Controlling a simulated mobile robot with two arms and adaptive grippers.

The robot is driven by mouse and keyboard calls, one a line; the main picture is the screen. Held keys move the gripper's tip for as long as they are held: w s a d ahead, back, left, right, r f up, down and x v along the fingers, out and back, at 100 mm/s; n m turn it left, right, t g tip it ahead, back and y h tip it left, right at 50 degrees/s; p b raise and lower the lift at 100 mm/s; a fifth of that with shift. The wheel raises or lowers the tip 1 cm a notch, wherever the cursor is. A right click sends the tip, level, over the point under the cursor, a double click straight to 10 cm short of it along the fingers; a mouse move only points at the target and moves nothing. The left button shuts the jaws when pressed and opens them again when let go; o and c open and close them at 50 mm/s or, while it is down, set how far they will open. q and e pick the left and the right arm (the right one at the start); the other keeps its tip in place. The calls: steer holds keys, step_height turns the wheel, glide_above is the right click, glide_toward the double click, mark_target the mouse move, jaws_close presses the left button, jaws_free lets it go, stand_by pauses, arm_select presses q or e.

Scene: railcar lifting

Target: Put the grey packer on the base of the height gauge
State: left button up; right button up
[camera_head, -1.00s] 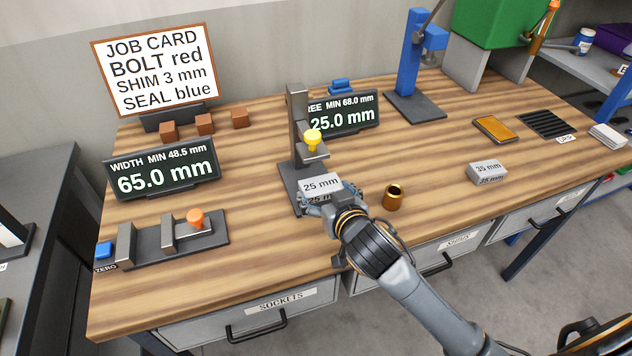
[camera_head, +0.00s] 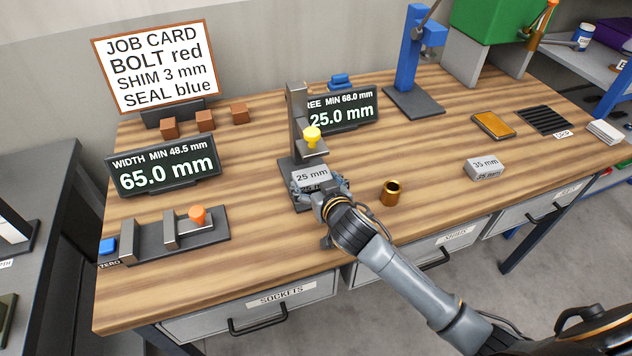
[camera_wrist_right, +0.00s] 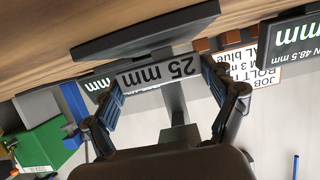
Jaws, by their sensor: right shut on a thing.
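The grey packer (camera_head: 311,177), marked 25 mm, is between the fingers of my right gripper (camera_head: 318,189). The gripper is shut on it; the packer also shows between the fingers in the right wrist view (camera_wrist_right: 158,74). The height gauge (camera_head: 297,120) has a grey column, a yellow knob and a dark base (camera_head: 287,172). The packer is over or at the front part of that base, below the gauge's arm. I cannot tell whether it touches the base, as the gripper and packer hide the contact. My left gripper is not in view.
A second packer (camera_head: 485,167), marked 35 mm, and a brass bush (camera_head: 390,192) stand to the right. The width gauge (camera_head: 170,235) is at the left. Displays reading 65.0 mm (camera_head: 165,172) and 25.0 mm (camera_head: 343,117) stand behind. The table front is clear.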

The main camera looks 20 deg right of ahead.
steer(key=shift+s+f, duration=0.1)
steer(key=shift+f, duration=0.45)
steer(key=o, duration=1.1)
steer(key=shift+f, duration=0.15)
steer(key=r+b+v, duration=0.1)
steer(key=v, duration=1.1)
steer(key=shift+r, duration=0.35)
